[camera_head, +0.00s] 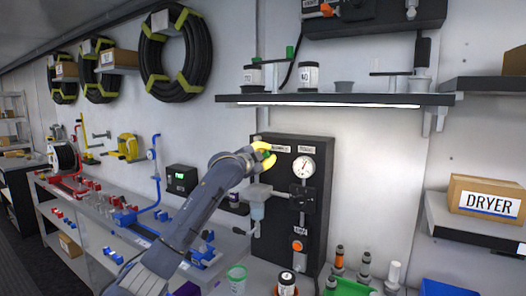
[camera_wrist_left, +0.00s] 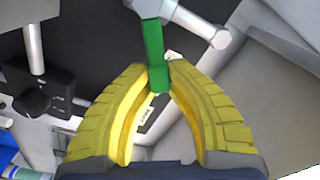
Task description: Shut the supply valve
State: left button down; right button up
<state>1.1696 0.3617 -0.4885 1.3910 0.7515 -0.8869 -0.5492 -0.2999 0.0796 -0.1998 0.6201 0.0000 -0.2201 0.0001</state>
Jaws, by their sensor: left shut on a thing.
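The black panel (camera_head: 318,200) stands upright against the wall and carries a round pressure gauge (camera_head: 304,167). My left gripper (camera_head: 266,155), with yellow fingers, is at the upper left of this panel. In the left wrist view, the fingertips (camera_wrist_left: 160,78) are closed around the lower end of a green lever (camera_wrist_left: 152,45), which joins a grey pipe fitting at its top. This lever looks like the supply valve's handle. In the head view it is mostly hidden by the fingers. My right gripper is not in view.
A lit shelf (camera_head: 335,99) with jars runs above the panel. A clear filter bowl (camera_head: 257,208) sits below my left gripper. A green-rimmed cup (camera_head: 237,278) and a jar (camera_head: 287,283) stand on the bench. A box marked DRYER (camera_head: 486,200) is at right.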

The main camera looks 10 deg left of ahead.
pick_arm(q)
jog(key=shift+s+d+f+m, duration=0.1)
jog(key=shift+d+f+m, duration=0.1)
jog(key=shift+f+m, duration=0.7)
jog(key=shift+d+f+m, duration=0.25)
jog(key=shift+f+m, duration=0.3)
jog(key=shift+m, duration=0.6)
jog(key=shift+s+d+f+m, duration=0.1)
jog(key=shift+d+f+m, duration=0.1)
jog(key=shift+f+m, duration=0.7)
jog(key=shift+r+m, duration=0.15)
jog(key=shift+m, duration=0.1)
jog(key=c, duration=1.5)
grip_release()
jog(key=shift+w, duration=0.1)
jog(key=shift+o, duration=1.1)
